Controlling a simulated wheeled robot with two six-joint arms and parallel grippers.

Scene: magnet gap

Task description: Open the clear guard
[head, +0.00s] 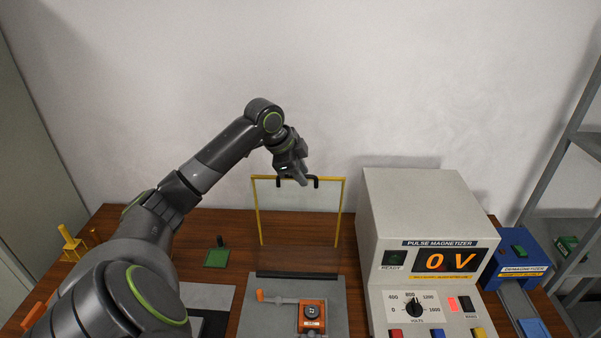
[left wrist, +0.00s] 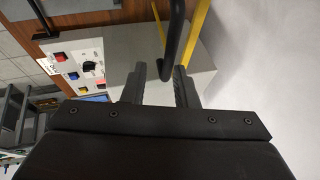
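The clear guard is a see-through panel in a yellow frame (head: 257,215). It stands upright behind the grey fixture plate (head: 240,318), with a dark hinge bar (head: 297,275) at its foot. A black handle (head: 316,182) is on its top edge. My left gripper (head: 302,178) is at this handle. In the left wrist view the handle bar (left wrist: 174,38) runs down between the two fingers (left wrist: 160,85), with a gap beside it, so the fingers look open around it. The yellow frame (left wrist: 197,32) also shows there. My right gripper is in neither view.
An orange fixture (head: 312,315) with a dark round part sits on the plate. The pulse magnetizer (head: 410,210), reading 0 V, stands close on the right, with a blue demagnetizer (head: 520,258) beyond it. The wall is behind.

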